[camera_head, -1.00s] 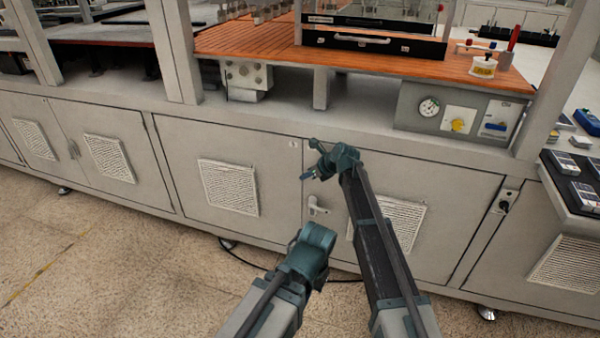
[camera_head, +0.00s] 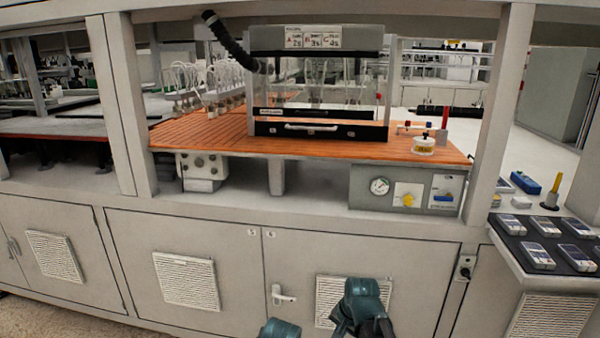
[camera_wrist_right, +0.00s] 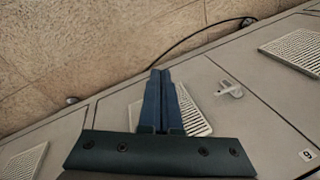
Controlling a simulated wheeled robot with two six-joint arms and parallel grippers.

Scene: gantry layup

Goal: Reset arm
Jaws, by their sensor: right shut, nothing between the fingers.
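My right gripper (camera_wrist_right: 160,75) shows in the right wrist view. Its two dark blue fingers lie together with nothing between them, apart from the cabinet front beyond. In the head view, a teal joint of my right arm (camera_head: 362,300) stands at the bottom, in front of a cabinet door. A small teal piece of my left arm (camera_head: 280,328) shows at the bottom edge. My left gripper is not in view.
The bench front has grey cabinet doors (camera_head: 240,245), a door handle (camera_head: 283,295) and vent grilles (camera_head: 186,281). Above is an orange slatted worktop (camera_head: 205,130) with a clear-walled case (camera_head: 318,130). A dark mat (camera_head: 510,237) with several handheld devices lies at the right.

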